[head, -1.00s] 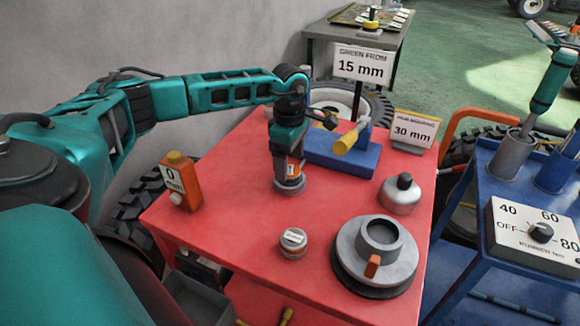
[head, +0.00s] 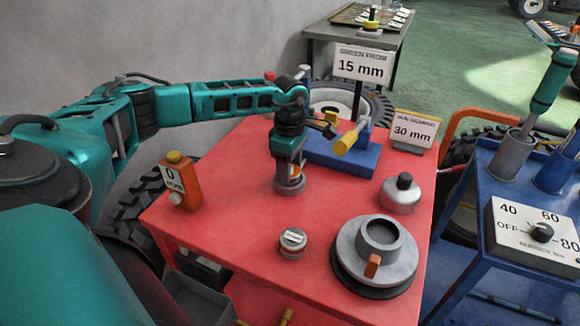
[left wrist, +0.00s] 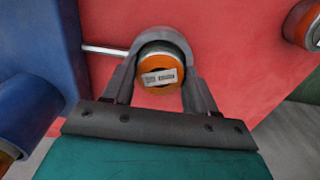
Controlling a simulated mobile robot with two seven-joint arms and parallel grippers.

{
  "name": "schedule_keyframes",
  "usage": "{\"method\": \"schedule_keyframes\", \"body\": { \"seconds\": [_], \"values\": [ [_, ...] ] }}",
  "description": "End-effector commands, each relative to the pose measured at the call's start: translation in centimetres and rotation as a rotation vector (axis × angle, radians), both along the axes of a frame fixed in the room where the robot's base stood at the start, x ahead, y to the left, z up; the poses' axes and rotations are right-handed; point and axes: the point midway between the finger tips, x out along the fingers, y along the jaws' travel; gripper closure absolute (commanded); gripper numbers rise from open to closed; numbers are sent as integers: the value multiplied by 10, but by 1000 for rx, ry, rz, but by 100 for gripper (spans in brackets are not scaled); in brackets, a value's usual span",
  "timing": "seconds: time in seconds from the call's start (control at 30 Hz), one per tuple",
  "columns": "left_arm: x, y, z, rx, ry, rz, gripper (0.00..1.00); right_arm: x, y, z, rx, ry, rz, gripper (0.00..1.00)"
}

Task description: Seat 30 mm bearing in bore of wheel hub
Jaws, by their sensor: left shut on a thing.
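My left gripper (head: 291,178) points down over the red table and is shut on a round orange-banded piece (left wrist: 158,70) with a white barcode label, which looks like a bearing. A grey round form shows at its lower end, at or very near the tabletop; whether they touch is unclear. A similar round piece (head: 293,243) with a white label stands on the table nearer me; it seems to show in the left wrist view (left wrist: 304,24) too. The grey wheel hub (head: 345,246) lies at front right, its raised collar around an open bore, with an orange tab. My right gripper is not in view.
A blue fixture (head: 345,158) with a yellow-ended handle stands just behind the gripper. A grey knobbed pot (head: 400,196), a 30 mm sign (head: 414,130) and an orange gauge box (head: 181,182) are also on the table. Bare red tabletop lies between gripper and hub.

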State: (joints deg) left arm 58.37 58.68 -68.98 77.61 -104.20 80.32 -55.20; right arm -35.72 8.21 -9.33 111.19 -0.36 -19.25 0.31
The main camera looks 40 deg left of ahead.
Motion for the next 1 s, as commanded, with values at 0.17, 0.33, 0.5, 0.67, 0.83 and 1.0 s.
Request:
{"method": "schedule_keyframes", "body": {
  "seconds": [0.17, 0.33, 0.5, 0.67, 0.83, 1.0],
  "values": [
    [0, 0, 0, 0, 0, 0, 82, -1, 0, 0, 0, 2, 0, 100],
    [1, 0, 1, 0, -2, 1, 92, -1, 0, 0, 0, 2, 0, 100],
    [1, 0, 2, 0, -3, 1, 92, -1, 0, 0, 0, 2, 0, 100],
    [1, 0, 10, -1, -4, 1, 92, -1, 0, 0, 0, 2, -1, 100],
    [1, 1, 33, 0, -5, 0, 92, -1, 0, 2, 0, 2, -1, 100],
    [2, 0, 72, 0, -9, 0, 92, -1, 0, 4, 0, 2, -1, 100]
  ]
}}
